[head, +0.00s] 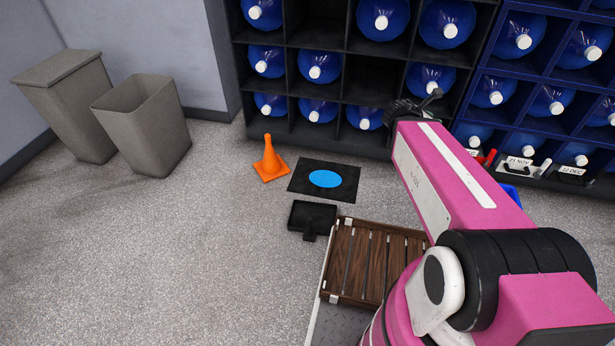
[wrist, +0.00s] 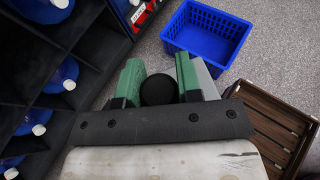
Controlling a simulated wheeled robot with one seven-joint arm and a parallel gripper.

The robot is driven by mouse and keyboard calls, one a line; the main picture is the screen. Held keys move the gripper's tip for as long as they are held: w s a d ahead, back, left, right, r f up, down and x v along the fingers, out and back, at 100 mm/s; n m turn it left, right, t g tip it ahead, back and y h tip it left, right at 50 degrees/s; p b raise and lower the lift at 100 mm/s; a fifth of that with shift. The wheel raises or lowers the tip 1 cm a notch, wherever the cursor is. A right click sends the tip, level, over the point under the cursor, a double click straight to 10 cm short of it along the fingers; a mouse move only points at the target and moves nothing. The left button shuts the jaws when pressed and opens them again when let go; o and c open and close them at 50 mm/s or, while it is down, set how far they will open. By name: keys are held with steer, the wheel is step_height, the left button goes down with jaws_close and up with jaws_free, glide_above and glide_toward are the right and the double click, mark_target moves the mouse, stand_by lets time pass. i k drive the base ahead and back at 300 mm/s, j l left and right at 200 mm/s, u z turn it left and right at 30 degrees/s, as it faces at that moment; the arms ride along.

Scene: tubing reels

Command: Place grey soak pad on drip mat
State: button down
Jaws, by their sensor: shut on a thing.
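My gripper (wrist: 159,75) has its two green fingers closed on a dark round thing (wrist: 159,91), which I take to be the grey soak pad, though it looks nearly black. In the head view my gripper (head: 416,108) is a dark shape in front of the shelf, and the pad cannot be made out there. The drip mat appears to be the black square (head: 344,190) on the floor, left of and below my gripper. A flat blue disc (head: 325,179) shows at its middle; I cannot tell whether it is printed or lying there.
An orange cone (head: 270,160) stands left of the mat. A black dustpan (head: 313,216) lies in front of it, near a brown slatted crate (head: 350,262). A blue basket (wrist: 208,38) stands near the gripper. Shelves of blue bottles (head: 320,66) line the back. Left floor is clear before two bins (head: 150,130).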

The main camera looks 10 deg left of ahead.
mark_target(325, 179)
steer(key=j, duration=1.9)
